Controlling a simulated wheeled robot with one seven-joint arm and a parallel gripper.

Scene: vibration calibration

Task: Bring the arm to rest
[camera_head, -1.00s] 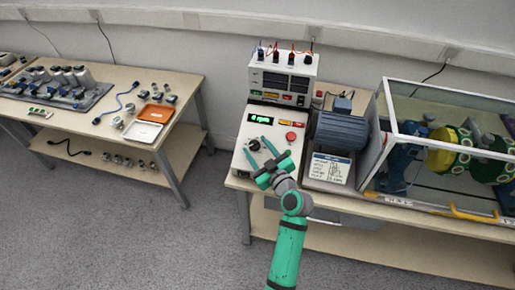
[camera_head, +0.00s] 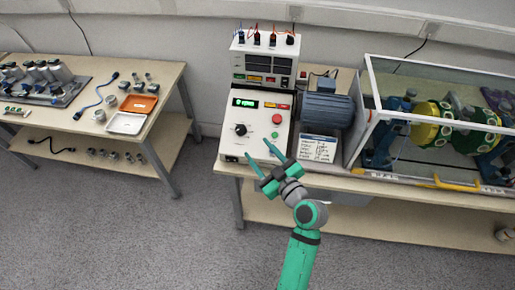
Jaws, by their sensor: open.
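My gripper (camera_head: 258,148) is open and empty, with its two green fingers spread apart and pointing up and left. It shows at the front edge of the control box (camera_head: 222,150), in front of its lower panel. I cannot tell whether it touches the box. The knob is clear of the fingers. My green arm rises from the bottom of the picture.
A blue motor (camera_head: 327,104) and a printed card (camera_head: 318,149) are right of the box. A clear-walled case (camera_head: 372,95) holds green and yellow discs. A left table (camera_head: 165,85) carries an orange tray (camera_head: 139,104), a white tray (camera_head: 126,123) and parts. Floor between the tables is free.

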